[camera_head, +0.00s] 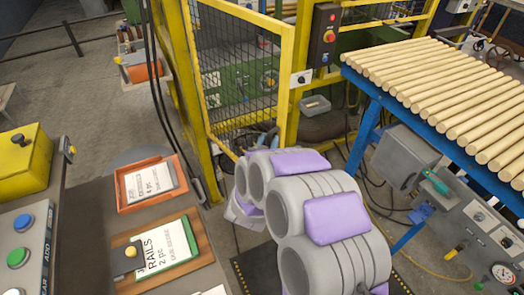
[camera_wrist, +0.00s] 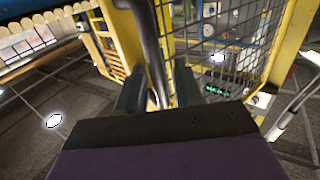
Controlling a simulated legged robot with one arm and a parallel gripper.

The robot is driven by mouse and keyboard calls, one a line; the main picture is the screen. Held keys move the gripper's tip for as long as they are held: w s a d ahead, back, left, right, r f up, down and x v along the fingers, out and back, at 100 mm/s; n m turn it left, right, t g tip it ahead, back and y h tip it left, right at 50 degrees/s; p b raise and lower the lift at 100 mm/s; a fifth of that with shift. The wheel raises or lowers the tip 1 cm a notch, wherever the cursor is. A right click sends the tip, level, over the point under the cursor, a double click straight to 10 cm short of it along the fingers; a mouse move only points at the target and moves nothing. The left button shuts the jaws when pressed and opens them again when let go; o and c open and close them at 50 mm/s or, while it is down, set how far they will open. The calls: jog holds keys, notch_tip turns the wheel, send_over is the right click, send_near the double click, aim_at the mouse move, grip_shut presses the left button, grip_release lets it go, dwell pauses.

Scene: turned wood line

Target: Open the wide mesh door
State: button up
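The wide mesh door (camera_head: 240,62) has a yellow frame and dark wire mesh and stands at the upper middle of the head view. Its mesh also fills the upper right of the wrist view (camera_wrist: 232,52). Whether it is latched cannot be told. In the wrist view, my gripper (camera_wrist: 160,88) has its two dark fingers apart. A dark upright bar (camera_wrist: 150,45), which looks like a handle, runs down into the gap between them; I cannot tell whether they touch it. In the head view my grey and purple arm reaches toward the door's lower edge and hides most of the gripper.
A blue-framed table of wooden rollers (camera_head: 440,85) stands at the right, above a grey control panel (camera_head: 480,225). A yellow post carries a dark switch box (camera_head: 324,35). At the left are an orange tray (camera_head: 125,195) and a button console (camera_head: 20,240). Open floor lies at upper left.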

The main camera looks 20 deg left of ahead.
jog(key=s+d+p, duration=0.1)
jog(key=s+p, duration=0.3)
jog(key=s, duration=1.3)
jog(key=shift+w+d+f, duration=0.1)
jog(key=shift+d+f, duration=0.05)
jog(key=w+d+r+g+y+b, duration=0.2)
jog(key=d+r+g+y, duration=0.15)
jog(key=g, duration=0.65)
jog(key=s+d+r+g+h, duration=0.1)
jog(key=s+d+g, duration=0.2)
jog(key=s+d, duration=0.5)
jog(key=s+d+r+g+h, duration=0.2)
jog(key=s+d+g, duration=0.1)
jog(key=s+d, duration=0.6)
jog(key=s+d+r+m+g+h, duration=0.1)
jog(key=s+d+r+g+h, duration=0.1)
jog(key=s+d, duration=0.6)
jog(key=d+g, duration=0.1)
jog(key=d, duration=0.4)
jog(key=shift+s+d+g+b, duration=0.25)
jog(key=shift+s+g+b, duration=0.15)
